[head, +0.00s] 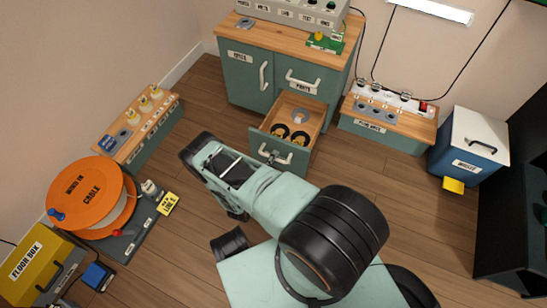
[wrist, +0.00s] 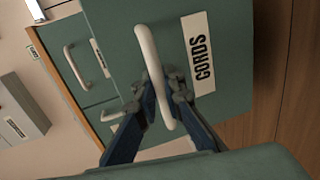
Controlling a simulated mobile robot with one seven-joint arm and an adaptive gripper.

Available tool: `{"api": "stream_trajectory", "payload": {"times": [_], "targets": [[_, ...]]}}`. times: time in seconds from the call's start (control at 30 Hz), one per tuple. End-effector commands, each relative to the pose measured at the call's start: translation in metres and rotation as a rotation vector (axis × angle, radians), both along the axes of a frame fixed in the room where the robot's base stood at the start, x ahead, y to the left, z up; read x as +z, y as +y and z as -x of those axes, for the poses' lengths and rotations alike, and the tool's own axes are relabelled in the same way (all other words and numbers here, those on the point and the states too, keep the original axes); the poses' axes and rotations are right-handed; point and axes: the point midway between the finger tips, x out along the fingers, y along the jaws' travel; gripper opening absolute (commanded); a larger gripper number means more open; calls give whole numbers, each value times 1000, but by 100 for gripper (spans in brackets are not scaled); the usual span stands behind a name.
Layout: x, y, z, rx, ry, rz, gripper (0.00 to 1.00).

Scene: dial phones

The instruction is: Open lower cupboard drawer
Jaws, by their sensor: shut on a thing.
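The green cupboard (head: 245,84) with a wooden top stands at the back in the head view. Its lower drawer (head: 317,118) is pulled out, showing a wooden inside with dark rings and a pale ring. The drawer front carries a white handle (head: 276,155), and the wrist view shows this handle (wrist: 147,52) beside a CORDS label (wrist: 200,58). My gripper (wrist: 158,92) has its fingers on both sides of the handle and is shut on it.
The upper PARTS drawer (head: 302,77) and the left cupboard door (head: 240,70) are shut. A low bench (head: 375,128) and a blue box (head: 466,158) stand right. An orange cable reel (head: 88,190) stands left. Wooden floor (head: 205,105) is clear before the cupboard.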

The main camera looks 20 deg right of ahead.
Motion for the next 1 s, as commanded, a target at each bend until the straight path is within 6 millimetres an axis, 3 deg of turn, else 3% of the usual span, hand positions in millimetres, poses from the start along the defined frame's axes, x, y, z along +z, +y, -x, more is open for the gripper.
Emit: {"api": "stream_trajectory", "payload": {"times": [0.23, 0.27, 0.43, 0.77, 1.0], "targets": [[1, 2, -2, 5, -3, -1, 0], [1, 2, -2, 5, -3, -1, 10], [0, 1, -2, 4, -2, -2, 27], [2, 1, -1, 3, 0, 0, 27], [28, 1, -2, 3, -2, 1, 27]]}}
